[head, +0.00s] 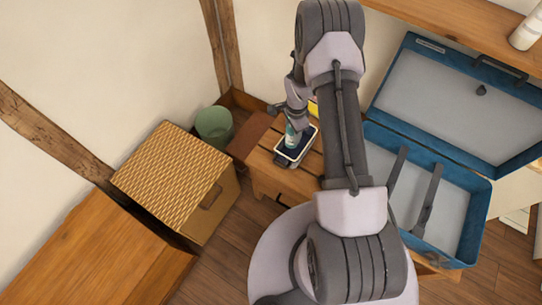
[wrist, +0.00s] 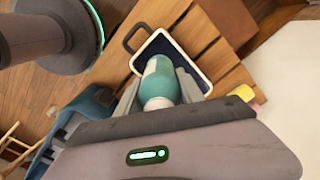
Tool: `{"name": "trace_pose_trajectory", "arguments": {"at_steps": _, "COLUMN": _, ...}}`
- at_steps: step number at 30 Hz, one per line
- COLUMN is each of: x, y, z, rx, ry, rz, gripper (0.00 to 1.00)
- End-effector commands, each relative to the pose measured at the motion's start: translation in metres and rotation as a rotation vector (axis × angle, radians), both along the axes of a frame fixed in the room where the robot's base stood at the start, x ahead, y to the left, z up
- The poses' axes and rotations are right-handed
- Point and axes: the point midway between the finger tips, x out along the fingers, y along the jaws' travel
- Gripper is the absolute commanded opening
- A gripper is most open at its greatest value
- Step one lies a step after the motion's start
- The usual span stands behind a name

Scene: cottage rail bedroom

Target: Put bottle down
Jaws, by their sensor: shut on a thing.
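My gripper (wrist: 160,101) is shut on a teal bottle (wrist: 159,78) with a pale label and a whitish end nearest the wrist camera. In the head view the bottle (head: 290,136) is small and partly hidden by my gripper (head: 291,122). It is over a white-rimmed tray with a dark blue inside (head: 305,149), which stands on a slatted wooden bench (head: 262,172). The tray also shows in the wrist view (wrist: 193,65), with a dark handle at one side. I cannot tell whether the bottle touches the tray floor.
A green bin (head: 214,124) and a wicker box (head: 172,172) stand left of the bench. An open blue suitcase (head: 470,215) lies to the right. In the wrist view, small yellow and pink things (wrist: 246,95) sit beside the tray.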

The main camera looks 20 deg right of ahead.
Motion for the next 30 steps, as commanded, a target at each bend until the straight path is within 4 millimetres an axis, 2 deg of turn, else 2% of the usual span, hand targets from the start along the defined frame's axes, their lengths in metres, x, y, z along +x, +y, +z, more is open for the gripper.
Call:
{"name": "trace_pose_trajectory", "arguments": {"at_steps": 9, "x": -0.001, "y": -0.001, "z": -0.07, "rx": 0.0, "ry": 0.001, "rz": 0.001, "gripper": 0.0}}
{"name": "trace_pose_trajectory", "arguments": {"at_steps": 14, "x": -0.001, "y": -0.001, "z": -0.1, "rx": 0.001, "ry": 0.001, "rz": 0.0, "gripper": 0.0}}
{"name": "trace_pose_trajectory", "arguments": {"at_steps": 25, "x": 0.0, "y": -0.001, "z": -0.105, "rx": 0.0, "ry": 0.0, "rz": 0.0, "gripper": 0.0}}
{"name": "trace_pose_trajectory", "arguments": {"at_steps": 26, "x": -0.001, "y": 0.0, "z": -0.104, "rx": 0.0, "ry": 0.0, "rz": 0.0, "gripper": 0.48}}
{"name": "trace_pose_trajectory", "arguments": {"at_steps": 27, "x": -0.001, "y": 0.0, "z": -0.103, "rx": 0.0, "ry": 0.0, "rz": 0.0, "gripper": 0.54}}
{"name": "trace_pose_trajectory", "arguments": {"at_steps": 30, "x": -0.001, "y": 0.0, "z": -0.103, "rx": 0.0, "ry": 0.0, "rz": 0.0, "gripper": 0.54}}
